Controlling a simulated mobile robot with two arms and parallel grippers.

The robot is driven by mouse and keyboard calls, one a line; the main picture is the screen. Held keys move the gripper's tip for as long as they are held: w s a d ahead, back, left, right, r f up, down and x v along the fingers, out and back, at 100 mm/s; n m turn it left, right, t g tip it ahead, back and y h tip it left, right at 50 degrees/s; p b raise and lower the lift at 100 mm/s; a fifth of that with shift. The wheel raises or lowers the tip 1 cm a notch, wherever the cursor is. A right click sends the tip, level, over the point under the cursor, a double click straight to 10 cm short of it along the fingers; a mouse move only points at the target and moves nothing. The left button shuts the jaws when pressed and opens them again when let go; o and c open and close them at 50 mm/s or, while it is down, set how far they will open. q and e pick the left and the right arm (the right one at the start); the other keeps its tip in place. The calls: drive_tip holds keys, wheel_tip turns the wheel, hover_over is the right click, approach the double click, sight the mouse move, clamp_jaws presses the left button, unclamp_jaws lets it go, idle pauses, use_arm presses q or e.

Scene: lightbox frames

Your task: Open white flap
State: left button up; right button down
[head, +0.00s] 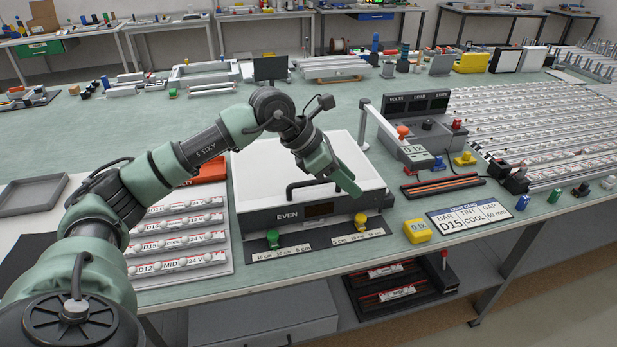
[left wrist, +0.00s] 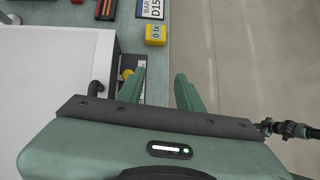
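The light box (head: 287,214) marked EVEN stands on the bench, with a white flap (head: 262,165) on top and a black handle (head: 300,187) at its front edge. My left gripper (head: 346,182) is over the right front part of the box, pointing down, right of the handle. In the left wrist view the fingers (left wrist: 160,90) are apart with nothing between them. The white flap (left wrist: 50,95) fills the left side there, and the handle (left wrist: 97,88) shows left of the fingers, apart from them. My arm hides part of the flap. My right gripper is not in view.
Green (head: 273,238) and yellow (head: 361,221) knobs stand on the strip before the box. A yellow block (head: 417,231) and a label card (head: 467,215) lie to the right. Strips of lights (head: 178,245) lie left of the box. A meter unit (head: 418,125) stands behind right.

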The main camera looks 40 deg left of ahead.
sight(311, 181)
use_arm(q)
drive_tip(key=s+a+r+y, duration=0.2)
drive_tip(key=a+y, duration=0.2)
drive_tip(key=a, duration=0.8)
drive_tip(key=shift+n+g+y, duration=0.3)
drive_tip(key=shift+g, duration=0.1)
drive_tip(key=p+x, duration=0.1)
drive_tip(key=x, duration=0.6)
drive_tip(key=shift+w+a+p, duration=0.1)
drive_tip(key=shift+w+p, duration=0.15)
drive_tip(key=shift+p, duration=0.15)
drive_tip(key=shift+w+f, duration=0.2)
drive_tip(key=shift+f, duration=0.3)
drive_tip(key=shift+c, duration=0.4)
clamp_jaws()
drive_tip(key=shift+r, duration=0.1)
